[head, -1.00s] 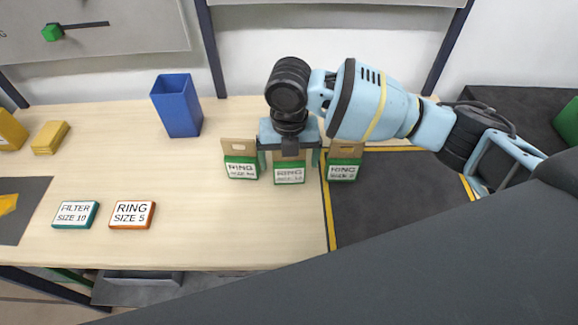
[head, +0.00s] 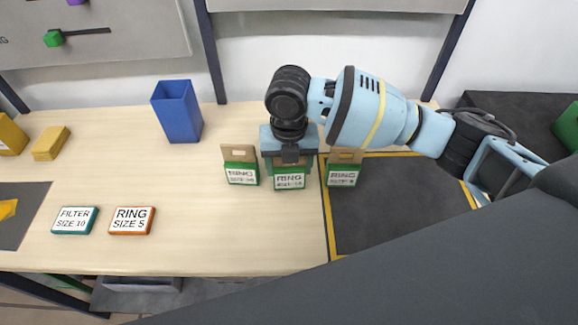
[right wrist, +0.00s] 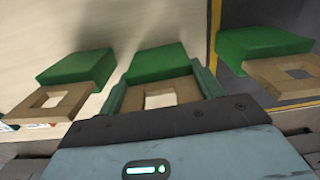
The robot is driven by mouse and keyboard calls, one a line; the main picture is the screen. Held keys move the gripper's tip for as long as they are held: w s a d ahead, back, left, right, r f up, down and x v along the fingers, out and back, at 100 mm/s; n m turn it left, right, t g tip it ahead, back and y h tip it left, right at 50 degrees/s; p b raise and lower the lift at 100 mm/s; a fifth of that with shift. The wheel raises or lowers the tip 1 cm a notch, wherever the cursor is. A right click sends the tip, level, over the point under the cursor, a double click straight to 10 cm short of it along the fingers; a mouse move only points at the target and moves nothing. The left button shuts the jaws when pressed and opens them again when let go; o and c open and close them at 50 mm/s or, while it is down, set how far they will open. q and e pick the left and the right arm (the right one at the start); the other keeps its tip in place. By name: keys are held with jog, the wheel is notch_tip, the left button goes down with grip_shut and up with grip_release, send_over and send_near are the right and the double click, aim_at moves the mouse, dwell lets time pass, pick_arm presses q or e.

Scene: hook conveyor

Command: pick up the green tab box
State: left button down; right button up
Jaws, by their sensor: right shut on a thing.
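Several cardboard-tab boxes with green bodies and white RING labels stand in a row at the table's right part. My right gripper (head: 289,164) points down over the middle green tab box (head: 290,183) and is shut on it, one finger on each side. In the right wrist view the middle box (right wrist: 158,62) lies between the fingers, its tan tab with a cutout close to the palm. The left green box (head: 241,173) and the right green box (head: 343,175) stand apart beside the fingers. Their size numbers are hard to read. My left gripper is not in view.
A blue bin (head: 178,112) stands behind and to the left. FILTER SIZE 10 (head: 75,220) and RING SIZE 5 (head: 131,220) plates lie at front left. Yellow blocks (head: 51,143) sit far left. A dark, yellow-edged area (head: 390,205) lies to the right. The middle front is clear.

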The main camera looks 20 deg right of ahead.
jog(key=shift+r, duration=0.65)
jog(key=shift+s+r, duration=0.2)
jog(key=shift+r, duration=0.9)
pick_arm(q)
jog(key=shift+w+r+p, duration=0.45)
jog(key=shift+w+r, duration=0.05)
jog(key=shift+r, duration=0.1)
pick_arm(e)
jog(key=s+d+r, duration=0.1)
jog(key=s+d, duration=0.2)
jog(key=s, duration=1.2)
jog(key=shift+d+r, duration=0.15)
jog(key=shift+d, duration=0.25)
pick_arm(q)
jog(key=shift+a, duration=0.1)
pick_arm(e)
jog(key=shift+s, duration=0.1)
jog(key=shift+m, duration=0.3)
